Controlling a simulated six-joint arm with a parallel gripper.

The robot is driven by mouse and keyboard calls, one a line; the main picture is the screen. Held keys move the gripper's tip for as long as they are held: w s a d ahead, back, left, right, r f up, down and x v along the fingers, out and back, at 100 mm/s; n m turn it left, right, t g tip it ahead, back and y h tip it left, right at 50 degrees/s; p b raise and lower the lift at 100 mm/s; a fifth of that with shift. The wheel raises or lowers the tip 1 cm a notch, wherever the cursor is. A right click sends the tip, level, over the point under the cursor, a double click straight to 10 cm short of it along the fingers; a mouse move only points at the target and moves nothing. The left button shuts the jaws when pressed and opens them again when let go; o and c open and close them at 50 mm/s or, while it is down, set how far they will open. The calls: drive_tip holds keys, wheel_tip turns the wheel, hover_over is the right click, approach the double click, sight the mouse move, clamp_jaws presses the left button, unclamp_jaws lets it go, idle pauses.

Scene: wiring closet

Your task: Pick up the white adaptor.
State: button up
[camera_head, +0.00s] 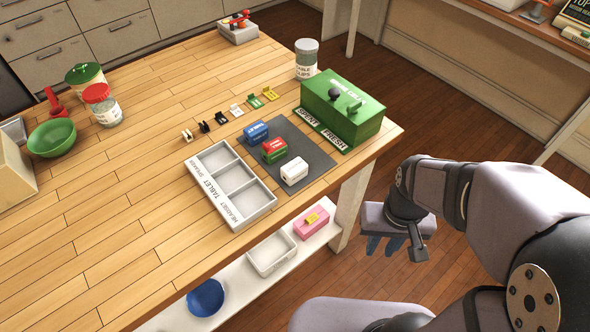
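The white adaptor (294,170) is a small white block on the dark grey mat (318,156), close to the front edge of the wooden table. A red-and-green adaptor (273,150) and a blue adaptor (256,132) sit in a row behind it on the same mat. My gripper (395,243) is off the table to the right, past the edge and apart from the white adaptor. It points downward, and its fingers are partly hidden, so I cannot tell how wide they are. Nothing shows held in it.
A three-compartment tray (207,181) with labels stands left of the mat. A green box (343,108) marked spent and fresh stands behind right. Several small clips (221,118) lie in a row behind. A jar (306,58) stands farther back. A lower shelf holds a white bin (271,253).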

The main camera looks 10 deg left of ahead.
drive_tip(key=shift+o, duration=0.5)
drive_tip(key=o, duration=0.6)
drive_tip(key=shift+o, duration=0.2)
